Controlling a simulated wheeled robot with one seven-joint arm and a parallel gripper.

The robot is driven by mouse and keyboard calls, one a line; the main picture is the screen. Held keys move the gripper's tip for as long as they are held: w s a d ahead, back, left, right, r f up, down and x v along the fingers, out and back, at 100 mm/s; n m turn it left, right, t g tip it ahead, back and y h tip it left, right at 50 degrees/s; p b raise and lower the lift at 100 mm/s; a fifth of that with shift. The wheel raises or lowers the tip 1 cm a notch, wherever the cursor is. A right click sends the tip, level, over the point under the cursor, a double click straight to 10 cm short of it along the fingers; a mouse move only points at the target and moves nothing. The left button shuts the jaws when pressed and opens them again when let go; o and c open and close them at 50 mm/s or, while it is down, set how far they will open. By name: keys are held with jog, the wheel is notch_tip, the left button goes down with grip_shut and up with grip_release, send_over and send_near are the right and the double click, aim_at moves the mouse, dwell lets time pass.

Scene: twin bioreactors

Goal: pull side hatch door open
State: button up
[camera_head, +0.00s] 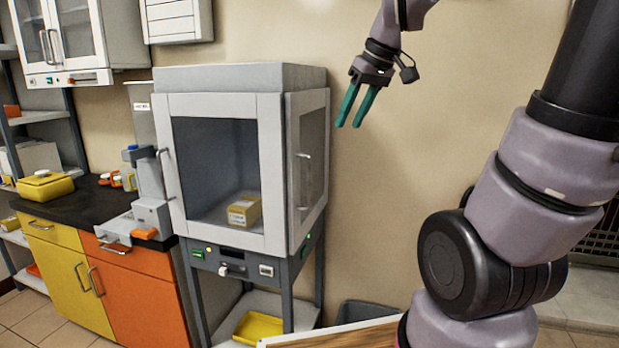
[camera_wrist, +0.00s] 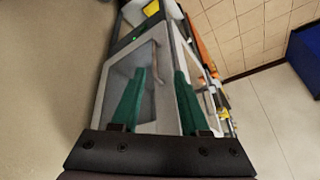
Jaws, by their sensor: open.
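The side hatch door (camera_head: 308,165) is a white-framed glass panel on the right side of a grey and white cabinet (camera_head: 215,105). It looks shut. Its upright metal handle (camera_head: 303,181) is near the door's front edge, and the handle also shows in the wrist view (camera_wrist: 158,66). My gripper (camera_head: 357,106) has two green fingers, apart and empty, pointing down to the right of the cabinet and above the handle's height. In the wrist view the fingers (camera_wrist: 160,92) point toward the side door, and the handle appears beyond and between their tips.
A yellow box (camera_head: 244,210) sits inside the cabinet. The front door has its own handle (camera_head: 164,172) at left. A bench with a device (camera_head: 152,213) stands left. A wooden-edged surface (camera_head: 340,336) is low in front. Bare wall lies behind my gripper.

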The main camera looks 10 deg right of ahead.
jog(key=w+a+f+n+g+y, duration=0.1)
jog(key=w+f+n+g, duration=0.1)
jog(key=w+f+n, duration=0.4)
jog(key=w+a+f+n+g, duration=0.1)
jog(key=w+f+n, duration=0.25)
jog(key=w, duration=0.35)
jog(key=n, duration=0.1)
send_over(309, 205)
jog(key=f, duration=0.9)
jog(key=shift+w+f, duration=0.3)
jog(key=shift+f, duration=0.05)
jog(key=shift+y, duration=0.3)
grip_shut()
